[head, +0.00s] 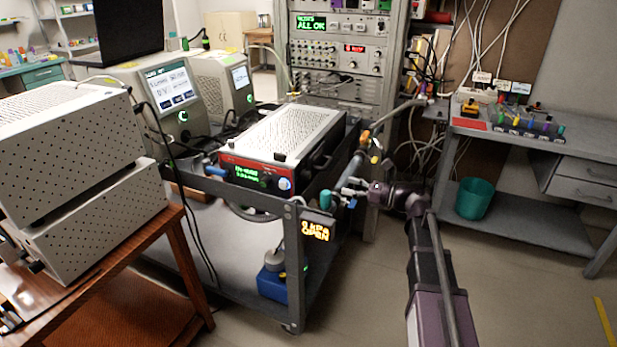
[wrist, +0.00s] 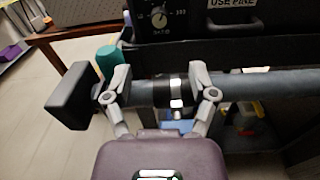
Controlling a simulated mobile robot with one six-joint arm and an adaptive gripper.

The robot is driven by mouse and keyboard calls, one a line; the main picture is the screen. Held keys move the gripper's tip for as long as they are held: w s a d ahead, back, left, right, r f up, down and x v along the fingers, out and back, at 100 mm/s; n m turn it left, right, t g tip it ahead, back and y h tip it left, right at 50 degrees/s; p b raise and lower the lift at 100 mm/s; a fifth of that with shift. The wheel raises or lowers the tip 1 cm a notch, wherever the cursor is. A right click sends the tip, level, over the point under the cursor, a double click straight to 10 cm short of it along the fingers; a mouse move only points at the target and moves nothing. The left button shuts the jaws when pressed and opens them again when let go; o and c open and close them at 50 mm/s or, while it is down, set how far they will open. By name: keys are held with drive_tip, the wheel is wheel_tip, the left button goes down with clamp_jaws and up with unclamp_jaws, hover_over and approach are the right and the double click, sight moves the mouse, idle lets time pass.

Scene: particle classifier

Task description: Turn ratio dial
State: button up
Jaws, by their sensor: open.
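In the wrist view the ratio dial (wrist: 158,17) is a small knob with a pale pointer, on a black panel at the top edge. Marks surround it and its label sits below. My gripper (wrist: 160,78) is open, its two fingers apart below the dial, with a grey pipe (wrist: 253,87) crossing behind them. The pipe has a dark section and a bright band between the fingers. In the head view my gripper (head: 350,187) is beside the cart's right side, near the red-fronted instrument (head: 262,174). I cannot make out the ratio dial there.
A teal cylinder (wrist: 108,60) and a black box (wrist: 72,97) are close to my left finger. The floor right of the cart is clear.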

sight(310, 176)
drive_tip(key=x, duration=1.3)
clamp_jaws()
